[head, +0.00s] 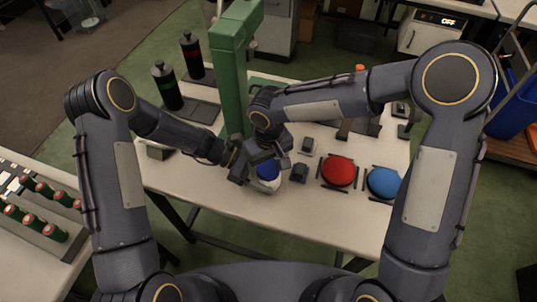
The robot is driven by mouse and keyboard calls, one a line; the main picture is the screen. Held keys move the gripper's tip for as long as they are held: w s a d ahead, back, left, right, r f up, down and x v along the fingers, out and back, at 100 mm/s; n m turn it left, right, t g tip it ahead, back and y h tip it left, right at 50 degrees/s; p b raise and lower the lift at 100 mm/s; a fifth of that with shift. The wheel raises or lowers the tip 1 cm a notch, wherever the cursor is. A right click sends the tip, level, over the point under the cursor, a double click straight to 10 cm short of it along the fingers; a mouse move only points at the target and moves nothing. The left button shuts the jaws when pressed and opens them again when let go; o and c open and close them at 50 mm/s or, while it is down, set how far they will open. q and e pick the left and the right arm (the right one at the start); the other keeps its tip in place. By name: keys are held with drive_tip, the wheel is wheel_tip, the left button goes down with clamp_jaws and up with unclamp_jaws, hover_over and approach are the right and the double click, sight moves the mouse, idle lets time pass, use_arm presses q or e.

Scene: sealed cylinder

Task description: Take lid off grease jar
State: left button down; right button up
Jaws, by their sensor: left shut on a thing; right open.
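The grease jar (268,186) is a small pale container with a blue lid (268,169). It is upright near the front edge of the white table; whether it touches the top I cannot tell. The lid appears to be on it. My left gripper (256,177) comes in from the left and is shut on the jar's side. My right gripper (276,162) comes down from above and is open around or just above the lid. The fingers partly hide the jar and lid, so contact on the right is unclear.
A green column (231,85) stands right behind my grippers. Red (339,170) and blue (383,182) round pieces sit to the right on the table (310,222). Dark bottles (167,86) stand at the back left. The table's front strip is clear.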

drive_tip(key=shift+f, duration=0.2)
drive_tip(key=shift+c, duration=0.2)
drive_tip(key=c, duration=0.8)
drive_tip(key=n, duration=0.9)
drive_tip(key=shift+w+d+r+n, duration=0.1)
drive_tip(key=shift+n, duration=0.3)
drive_tip(key=shift+r, duration=0.15)
drive_tip(key=shift+r, duration=0.95)
